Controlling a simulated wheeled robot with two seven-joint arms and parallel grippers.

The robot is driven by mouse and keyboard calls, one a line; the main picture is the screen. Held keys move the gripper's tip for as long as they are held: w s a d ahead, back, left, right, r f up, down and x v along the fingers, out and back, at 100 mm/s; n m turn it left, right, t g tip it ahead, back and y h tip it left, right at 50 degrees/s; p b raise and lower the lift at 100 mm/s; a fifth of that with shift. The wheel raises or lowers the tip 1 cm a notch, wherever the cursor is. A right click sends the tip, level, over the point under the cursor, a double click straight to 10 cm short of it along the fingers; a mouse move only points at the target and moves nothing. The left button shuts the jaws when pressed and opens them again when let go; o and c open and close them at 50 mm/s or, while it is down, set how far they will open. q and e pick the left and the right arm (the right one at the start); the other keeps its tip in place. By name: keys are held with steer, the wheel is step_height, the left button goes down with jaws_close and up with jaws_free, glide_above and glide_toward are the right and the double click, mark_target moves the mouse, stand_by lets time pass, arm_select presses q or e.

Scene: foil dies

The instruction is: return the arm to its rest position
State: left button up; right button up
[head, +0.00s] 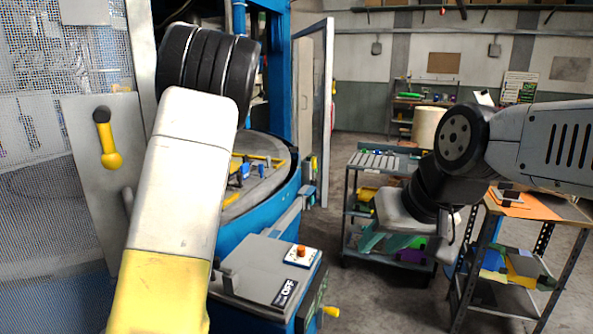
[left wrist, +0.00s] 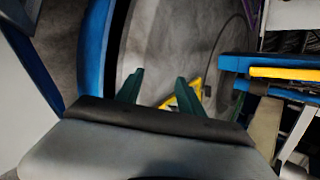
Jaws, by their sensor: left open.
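My left arm, white and yellow with a black ribbed joint, rises through the left half of the head view, and its gripper is hidden there. In the left wrist view my left gripper (left wrist: 158,92) shows two green fingers set apart with nothing between them. It is open, with grey and blue machine surfaces beyond. My right arm comes in from the right in the head view. Its gripper (head: 385,240) points down in front of the wheeled cart, with green fingers partly in sight. Whether it is open or shut is unclear.
A blue machine with a round table (head: 262,178) stands behind my left arm, with a grey control box (head: 258,268) in front. A mesh panel (head: 35,200) is at left. A cart (head: 350,215) and an orange-topped table (head: 535,207) stand at right. Floor between is clear.

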arm_select(q)
steer(key=s+d+f+n+h, duration=0.2)
steer(key=s+d+h, duration=0.4)
steer(key=d, duration=0.4)
steer(key=s+d+f+n+h, duration=0.1)
steer(key=s+d+f+h, duration=0.15)
steer(key=s+d, duration=0.6)
steer(key=s+r+n+t+h, duration=0.1)
steer(key=s+r+n, duration=0.1)
steer(key=s, duration=0.7)
steer(key=s+r+n+t+h, duration=0.1)
steer(key=s+r, duration=0.4)
steer(key=s, duration=0.5)
steer(key=shift+r+n+t, duration=0.2)
steer(key=shift+n+t, duration=0.3)
steer(key=shift+n, duration=0.7)
steer(key=shift+c, duration=1)
